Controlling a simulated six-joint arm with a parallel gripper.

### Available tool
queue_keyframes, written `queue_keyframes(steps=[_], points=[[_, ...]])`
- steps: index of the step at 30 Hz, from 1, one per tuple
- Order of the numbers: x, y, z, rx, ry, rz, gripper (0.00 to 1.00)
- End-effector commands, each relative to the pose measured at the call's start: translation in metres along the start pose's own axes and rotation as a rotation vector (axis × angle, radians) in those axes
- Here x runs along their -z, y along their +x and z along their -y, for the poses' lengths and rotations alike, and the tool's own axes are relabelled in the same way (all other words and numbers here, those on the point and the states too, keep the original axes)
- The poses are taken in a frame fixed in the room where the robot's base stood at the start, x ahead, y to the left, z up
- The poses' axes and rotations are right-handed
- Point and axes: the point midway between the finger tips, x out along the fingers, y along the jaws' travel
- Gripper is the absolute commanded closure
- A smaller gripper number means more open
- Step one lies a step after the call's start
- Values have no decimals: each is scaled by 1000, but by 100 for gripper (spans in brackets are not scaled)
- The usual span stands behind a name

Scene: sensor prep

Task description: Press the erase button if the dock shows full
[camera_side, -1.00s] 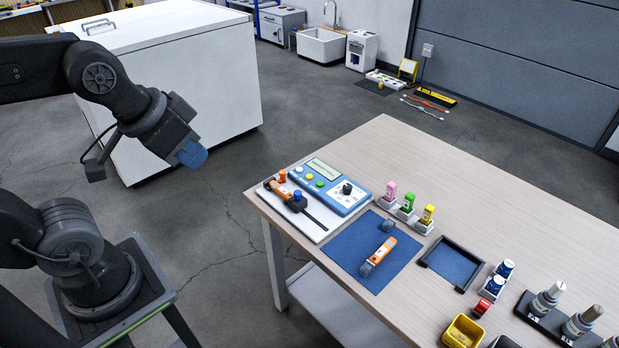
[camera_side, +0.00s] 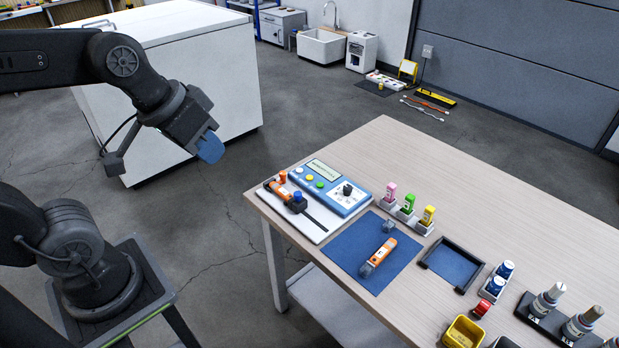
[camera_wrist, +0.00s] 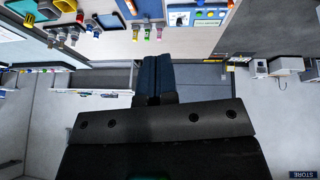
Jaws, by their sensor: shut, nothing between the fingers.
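A blue and white dock unit (camera_side: 338,196) stands at the table's left edge, with a small display (camera_side: 324,170) whose text is too small to read. White, yellow and green buttons (camera_side: 309,178) sit in a row below the display; I cannot tell which one is erase. A white board (camera_side: 304,225) in front of it holds an orange and black device (camera_side: 287,196). My gripper (camera_side: 210,147) is shut and empty, in the air left of the table and well apart from the dock. Its blue fingers (camera_wrist: 158,75) also show in the wrist view.
An orange sensor (camera_side: 379,256) with a clear end lies on a blue mat (camera_side: 349,240). Pink, green and yellow small items stand in holders (camera_side: 404,214) behind it. A black-edged tray (camera_side: 452,264) and a yellow bin (camera_side: 462,331) are further right. The far tabletop is clear.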

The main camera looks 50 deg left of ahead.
Motion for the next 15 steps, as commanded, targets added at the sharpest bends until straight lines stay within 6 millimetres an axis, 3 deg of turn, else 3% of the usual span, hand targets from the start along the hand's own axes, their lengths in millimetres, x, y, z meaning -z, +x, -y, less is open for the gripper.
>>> queue_keyframes(steps=[8, 15], points=[[73, 35, -22, -208, -326, 74, 100], [141, 83, -15, -344, -665, 107, 100]])
